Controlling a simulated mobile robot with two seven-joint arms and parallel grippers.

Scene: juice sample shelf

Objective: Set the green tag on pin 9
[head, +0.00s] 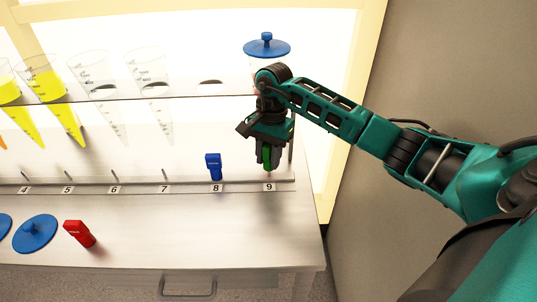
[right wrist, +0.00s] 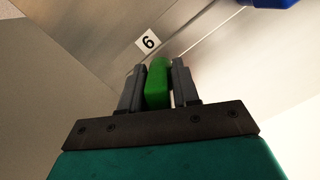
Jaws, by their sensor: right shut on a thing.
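The green tag (head: 267,158) is between the fingers of my right gripper (head: 267,160), which is shut on it and points down. The tag is directly above the number 9 label (head: 269,187) in the head view. In the right wrist view the green tag (right wrist: 157,84) sits between the two dark fingertips, with the number label (right wrist: 148,41) just beyond. Pin 9 is hidden behind the gripper and tag, so I cannot tell whether the tag touches it. My left gripper is not in view.
A blue tag (head: 213,166) hangs at pin 8, left of my gripper. Pins 4 to 7 are bare. A red tag (head: 79,233) and blue lids (head: 35,234) lie on the counter. Conical tubes (head: 97,90) stand in the shelf, and a blue lid (head: 267,46) is at its right end.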

